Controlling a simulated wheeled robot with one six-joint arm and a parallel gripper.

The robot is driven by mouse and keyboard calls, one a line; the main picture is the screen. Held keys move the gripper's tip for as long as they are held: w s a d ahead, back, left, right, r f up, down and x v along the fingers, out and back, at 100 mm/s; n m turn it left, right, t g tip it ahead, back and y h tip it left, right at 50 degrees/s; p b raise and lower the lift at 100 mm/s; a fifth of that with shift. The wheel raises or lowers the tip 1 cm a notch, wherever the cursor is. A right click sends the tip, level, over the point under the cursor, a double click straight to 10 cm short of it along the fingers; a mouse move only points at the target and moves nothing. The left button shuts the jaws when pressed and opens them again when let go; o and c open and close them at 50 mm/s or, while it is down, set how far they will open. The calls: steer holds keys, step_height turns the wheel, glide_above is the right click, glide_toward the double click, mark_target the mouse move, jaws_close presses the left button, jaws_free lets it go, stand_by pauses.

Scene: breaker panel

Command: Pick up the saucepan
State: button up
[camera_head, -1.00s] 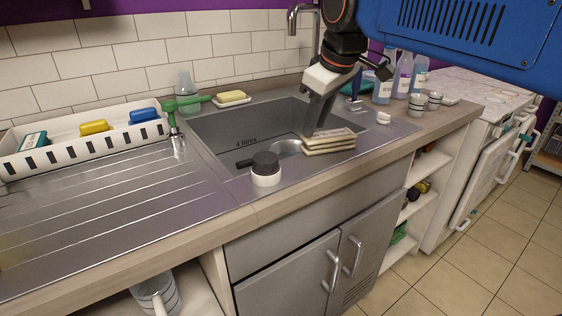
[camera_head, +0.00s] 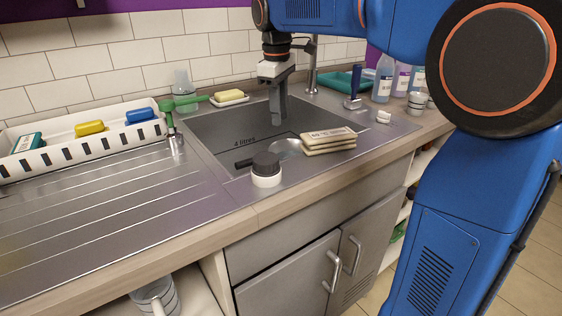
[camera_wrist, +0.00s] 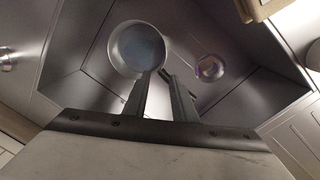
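The saucepan (camera_head: 286,147) is a metal pan with a dark handle, lying in the sink basin (camera_head: 213,128) and partly hidden by the sink's front edge, a dark-topped jar and a stack of sponges. In the wrist view the saucepan (camera_wrist: 138,47) shows as a round pan from above, just beyond my fingertips. Its handle cannot be made out there. My gripper (camera_head: 277,118) points down over the sink, behind the saucepan in the head view. In the wrist view my gripper (camera_wrist: 154,74) has its two fingers apart with nothing between them.
The dark-topped jar (camera_head: 266,170) and the sponge stack (camera_head: 328,141) stand on the sink's front rim. The tap (camera_head: 312,68) rises behind. A dish rack (camera_head: 75,152) is at left, bottles (camera_head: 383,80) at right. A round metal fitting (camera_wrist: 210,68) shows in the basin.

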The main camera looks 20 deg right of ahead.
steer(key=f, duration=1.1)
steer(key=shift+w+d, duration=0.3)
steer(key=shift+d, duration=0.05)
steer(key=shift+w+f, duration=0.1)
steer(key=shift+f, duration=2.5)
jaws_close()
